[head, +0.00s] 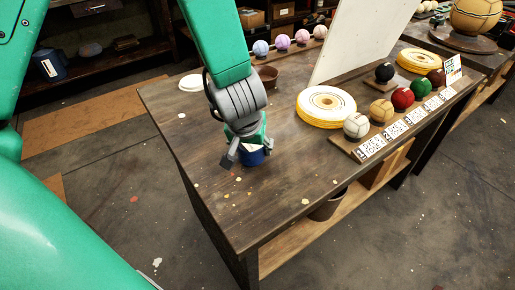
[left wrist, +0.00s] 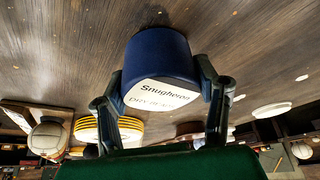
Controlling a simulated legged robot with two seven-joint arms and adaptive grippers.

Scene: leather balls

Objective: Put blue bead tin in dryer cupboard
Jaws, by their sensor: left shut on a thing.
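The blue bead tin (head: 251,157) is at the front left part of the dark wooden table (head: 215,205). My left gripper (head: 247,152) comes down over it from above, and its fingers close on the tin's sides. In the left wrist view the tin (left wrist: 152,52) is deep blue with a white label reading "Snugheron" and a partly legible second line. I cannot tell whether its base touches the table. My right gripper is not in view. I cannot identify a dryer cupboard for certain; a dark open shelf unit (head: 85,37) stands at the back left.
Another blue tin (head: 48,65) stands in that shelf unit. On the table are a white lid-like disc (head: 191,82), a brown bowl (head: 267,76), yellow-white discs (head: 326,105), a white upright board (head: 358,35) and a rack of coloured balls (head: 403,98). The table's front left is mostly clear.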

